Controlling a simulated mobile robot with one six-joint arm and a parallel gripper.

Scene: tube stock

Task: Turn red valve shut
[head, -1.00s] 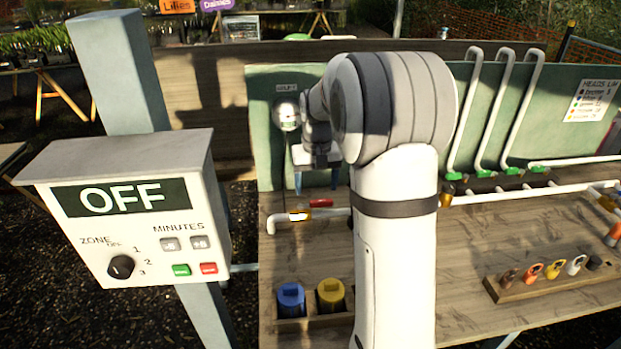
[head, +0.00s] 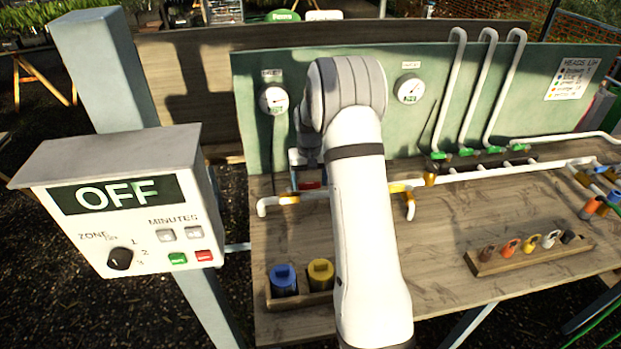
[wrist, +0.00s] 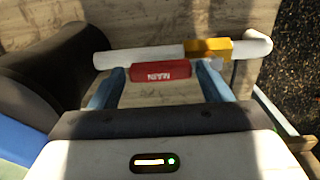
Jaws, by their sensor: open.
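The red valve handle, lettered MAIN, shows in the wrist view (wrist: 160,71), lying roughly parallel to the white pipe (wrist: 140,56). Its right end is near the brass valve body (wrist: 207,49). My gripper (wrist: 160,76) is open, with one blue finger at each end of the handle; I cannot tell whether either touches it. In the head view my gripper (head: 306,184) is down at the pipe near the bench's back left. Part of the red handle (head: 311,178) shows there, and my arm hides much of the surroundings.
A control box (head: 125,205) reading OFF stands at the left. Blue (head: 283,280) and yellow (head: 320,273) canisters sit at the bench front. A wooden rack (head: 500,262) with several coloured tags lies at right. Gauges hang on the green back panel (head: 330,65).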

